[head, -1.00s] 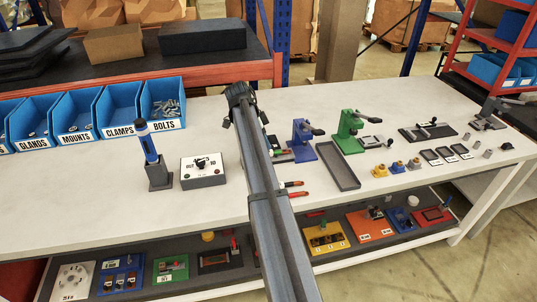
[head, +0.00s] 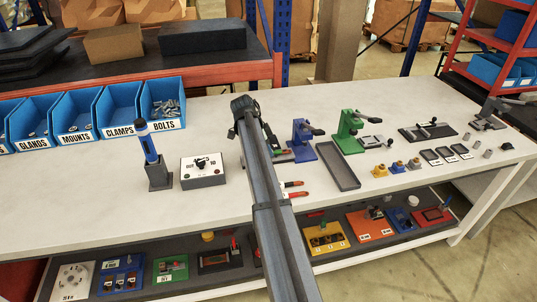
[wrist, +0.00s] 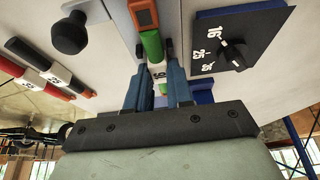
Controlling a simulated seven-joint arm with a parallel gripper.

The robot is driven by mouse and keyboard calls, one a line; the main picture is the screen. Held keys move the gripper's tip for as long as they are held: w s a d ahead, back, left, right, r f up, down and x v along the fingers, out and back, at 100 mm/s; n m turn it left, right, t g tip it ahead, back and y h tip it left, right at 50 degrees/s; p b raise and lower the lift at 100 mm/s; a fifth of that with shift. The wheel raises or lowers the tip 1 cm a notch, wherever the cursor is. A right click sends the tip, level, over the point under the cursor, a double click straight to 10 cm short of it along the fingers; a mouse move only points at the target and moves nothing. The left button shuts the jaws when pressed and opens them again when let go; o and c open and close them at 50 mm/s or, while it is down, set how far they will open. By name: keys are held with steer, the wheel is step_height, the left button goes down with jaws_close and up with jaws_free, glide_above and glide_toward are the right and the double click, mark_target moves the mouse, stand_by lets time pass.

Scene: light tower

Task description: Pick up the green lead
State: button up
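The green lead (wrist: 151,43) shows in the wrist view, with a white label and an orange-red end piece. It lies between the two blue fingers of my gripper (wrist: 155,51), which sit close on either side of it. Whether they press on it or a small gap is left I cannot tell. In the head view my arm reaches over the bench and largely hides the gripper and the lead.
Red and black leads (wrist: 50,68) lie to the left in the wrist view. A black ball knob (wrist: 69,33) and a dial plate (wrist: 243,40) are close by. A blue press (head: 302,140), green press (head: 349,131) and grey tray (head: 337,166) stand right of my arm.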

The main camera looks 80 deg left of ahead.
jaws_close()
steer(key=shift+r, duration=0.1)
